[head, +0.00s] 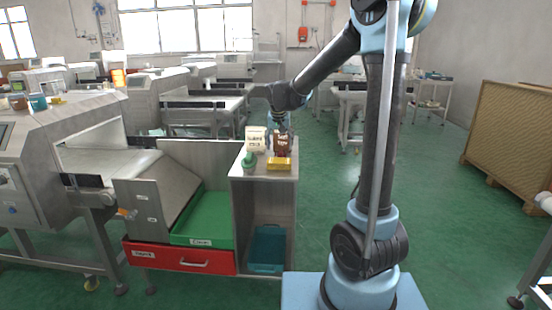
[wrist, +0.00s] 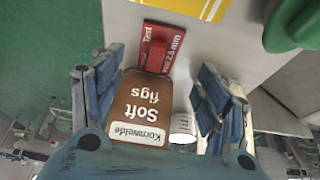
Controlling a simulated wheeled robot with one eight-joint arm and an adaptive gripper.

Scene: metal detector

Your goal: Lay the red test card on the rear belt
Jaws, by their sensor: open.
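The red test card (wrist: 162,48), with white print reading "Test" and "2.5 mm", lies on the pale cabinet top in the wrist view. I cannot make it out in the head view. My gripper (head: 282,127) is over the cabinet top; its fingers (wrist: 155,88) are spread apart in the wrist view. A brown "Soft figs" pack (wrist: 143,100) shows between the fingers, next to the card; it also stands on the cabinet in the head view (head: 283,145). The card is beyond the fingertips, not between them. A conveyor (head: 205,106) stands farther back; I cannot tell whether it is the rear belt.
The cabinet top (head: 247,172) also holds a cream pack (head: 256,138), a yellow block (head: 279,164) and a green object (head: 249,161). A nearer belt (head: 105,162), green tray (head: 205,222) and red drawer (head: 180,258) are at left.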

